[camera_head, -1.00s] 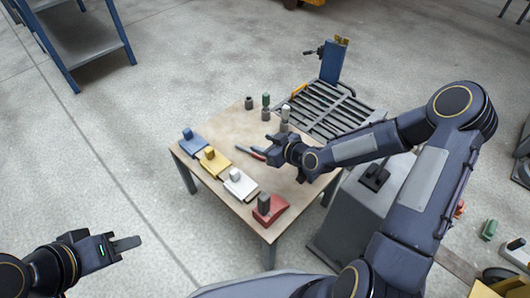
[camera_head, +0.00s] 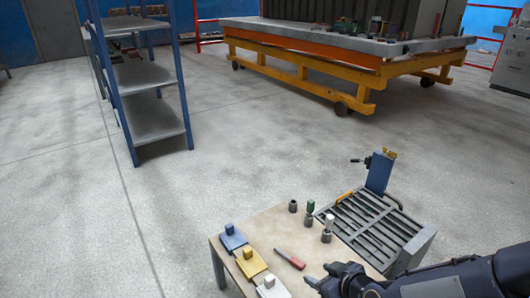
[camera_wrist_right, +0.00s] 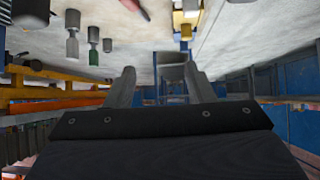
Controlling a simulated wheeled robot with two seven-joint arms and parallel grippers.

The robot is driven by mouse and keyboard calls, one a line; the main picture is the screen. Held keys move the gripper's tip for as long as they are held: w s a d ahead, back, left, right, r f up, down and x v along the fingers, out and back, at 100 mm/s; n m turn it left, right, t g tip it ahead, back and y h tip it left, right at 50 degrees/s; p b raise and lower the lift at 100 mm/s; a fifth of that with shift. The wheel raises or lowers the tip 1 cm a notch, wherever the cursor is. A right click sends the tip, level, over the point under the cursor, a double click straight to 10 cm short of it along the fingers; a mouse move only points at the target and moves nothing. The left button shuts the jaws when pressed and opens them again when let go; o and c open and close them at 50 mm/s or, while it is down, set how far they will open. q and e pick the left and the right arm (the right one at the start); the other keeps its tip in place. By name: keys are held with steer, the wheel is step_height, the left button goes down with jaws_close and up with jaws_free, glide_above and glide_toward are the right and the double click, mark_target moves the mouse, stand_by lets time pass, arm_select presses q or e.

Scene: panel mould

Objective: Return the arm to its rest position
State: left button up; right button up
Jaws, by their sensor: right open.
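My right gripper (camera_head: 318,276) comes in from the lower right in the head view, over the front right part of the small table (camera_head: 262,229). Its jaws are open and empty; the right wrist view shows the two grey fingers (camera_wrist_right: 162,80) apart with nothing between them. A red-handled tool (camera_head: 289,259) lies on the table just to the left of the gripper, not held. Most of my right arm lies beyond the lower right edge. My left gripper is out of view.
Blue (camera_head: 233,241), yellow (camera_head: 250,264) and white (camera_head: 272,288) blocks line the table's left edge. Several small cylinders (camera_head: 327,233) stand at its back, beside a slatted rack (camera_head: 372,228). A blue shelf (camera_head: 150,120) and yellow trolley (camera_head: 300,68) stand farther off, with open floor between.

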steer(key=s+d+r+m+g+h, duration=0.2)
steer(key=s+d+r+m+h, duration=0.15)
steer(key=s+d+r, duration=0.4)
steer(key=s+a+r+m+g+y, duration=0.1)
steer(key=s+r+m, duration=0.1)
steer(key=s, duration=0.4)
steer(key=s+a+r+m+y, duration=0.1)
steer(key=s+r+m+y, duration=0.15)
steer(key=s, duration=0.45)
step_height(320, 180, up, 31)
steer(key=h+p, duration=0.1)
steer(key=p, duration=3)
steer(key=shift+w, duration=0.35)
steer(key=shift+c, duration=0.4)
